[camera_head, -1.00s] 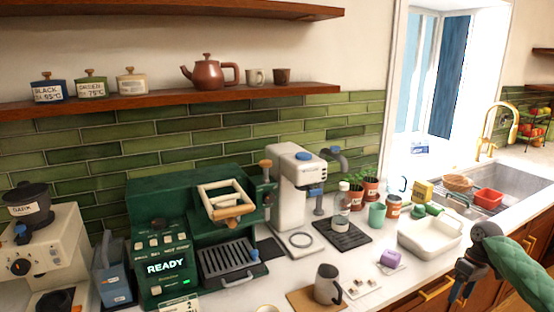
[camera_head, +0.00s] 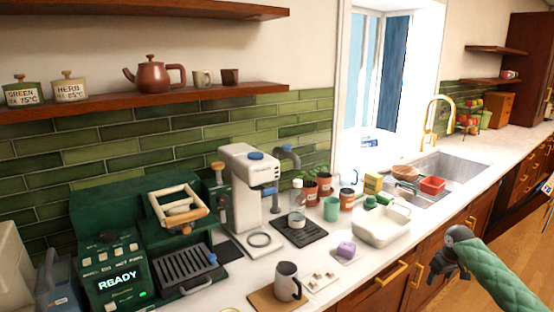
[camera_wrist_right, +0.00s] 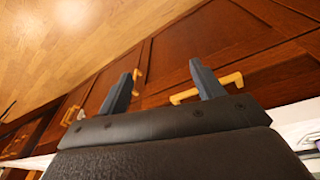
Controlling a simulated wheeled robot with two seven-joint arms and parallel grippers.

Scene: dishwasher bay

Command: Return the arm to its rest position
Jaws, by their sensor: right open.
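My right arm (camera_head: 497,275) in its green quilted sleeve comes in from the lower right of the head view. My right gripper (camera_head: 437,275) hangs in front of the wooden cabinet fronts, apart from the counter's front edge. In the right wrist view its two dark fingers (camera_wrist_right: 165,88) stand wide apart with nothing between them. Cabinet doors and floor show beyond them. My left arm and left gripper are not in view.
Brass handles (camera_head: 391,274) stick out of the cabinet fronts (camera_head: 405,262) close by. The white counter (camera_head: 222,292) holds a green coffee machine (camera_head: 105,230), a grey mug (camera_head: 287,281), a white basin (camera_head: 381,229) and a purple item (camera_head: 346,249). Wooden floor (camera_head: 522,222) is open at right.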

